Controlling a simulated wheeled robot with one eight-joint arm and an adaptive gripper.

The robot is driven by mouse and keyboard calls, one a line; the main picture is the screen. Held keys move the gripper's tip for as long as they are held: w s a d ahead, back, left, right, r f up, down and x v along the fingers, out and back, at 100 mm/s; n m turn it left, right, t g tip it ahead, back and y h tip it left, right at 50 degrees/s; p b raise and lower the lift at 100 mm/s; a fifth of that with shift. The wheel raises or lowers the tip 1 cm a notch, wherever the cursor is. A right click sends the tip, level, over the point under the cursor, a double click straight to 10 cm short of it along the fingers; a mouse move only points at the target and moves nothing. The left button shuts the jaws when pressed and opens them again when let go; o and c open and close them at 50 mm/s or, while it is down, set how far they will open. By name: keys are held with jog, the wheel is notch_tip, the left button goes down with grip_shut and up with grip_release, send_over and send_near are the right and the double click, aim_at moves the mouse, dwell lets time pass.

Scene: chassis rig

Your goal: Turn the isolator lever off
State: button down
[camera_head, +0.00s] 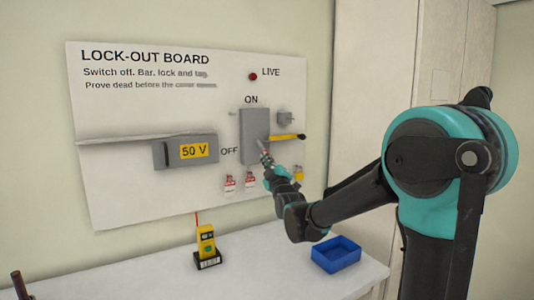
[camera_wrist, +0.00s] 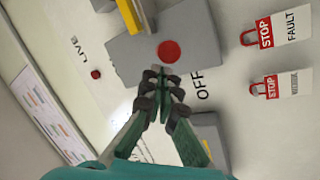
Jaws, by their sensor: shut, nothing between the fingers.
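The grey isolator box (camera_head: 252,122) is on the white board, with ON printed above it and OFF to its left. Its yellow lever (camera_head: 288,137), with a dark end, sticks out to the right, roughly level. In the wrist view the lever (camera_wrist: 130,14) is at the top edge, partly cut off, and a red disc (camera_wrist: 169,51) shows on the box. My gripper (camera_wrist: 163,82) is shut and empty, its fingertips just below the disc in that picture. In the head view my gripper (camera_head: 262,147) is in front of the box's lower part, left of the lever. Contact cannot be told.
A grey 50 V box (camera_head: 170,154) is left of the isolator. Red padlocks with tags (camera_head: 230,183) and a yellow padlock (camera_head: 298,174) hang below. A yellow tester (camera_head: 206,241) and a blue tray (camera_head: 336,253) are on the counter (camera_head: 270,275). A red LIVE lamp (camera_head: 253,76) is above.

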jog(key=shift+w+a+f+t, duration=0.15)
jog(key=shift+w+f+t, duration=0.1)
jog(key=shift+f, duration=0.3)
jog(key=shift+w+a+f+t, duration=0.15)
jog(key=shift+w+f, duration=0.05)
jog(key=shift+f, duration=0.35)
jog(key=shift+f, duration=0.1)
